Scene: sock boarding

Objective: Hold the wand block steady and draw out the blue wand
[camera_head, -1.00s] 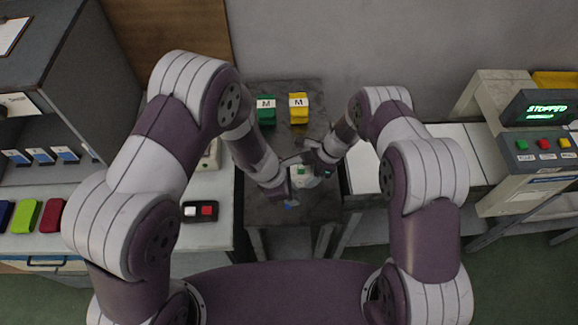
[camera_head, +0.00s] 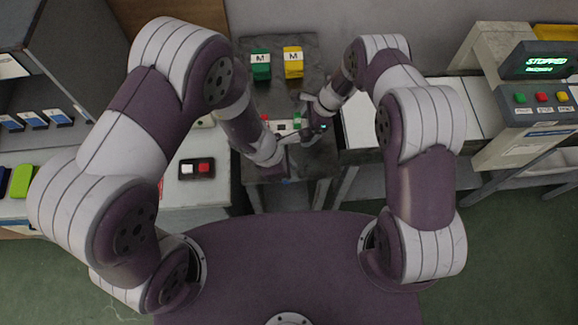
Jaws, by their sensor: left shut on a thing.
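The wand block (camera_head: 282,127) is a small pale block with green and red bits on top, on the dark stand in the middle. My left gripper (camera_head: 287,141) comes in from the left and front and is shut, seemingly on the block's front side; its fingertips are small and partly hidden. My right gripper (camera_head: 306,130) is close against the block's right side from behind. Whether its jaws are open or shut does not show. I cannot make out the blue wand; the hands and my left forearm hide that area.
A green block (camera_head: 261,72) and a yellow block (camera_head: 293,69), both marked M, stand on the stand's back part. A box with white and red buttons (camera_head: 197,168) lies on the left table. A panel reading STOPPED (camera_head: 546,62) stands at the right.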

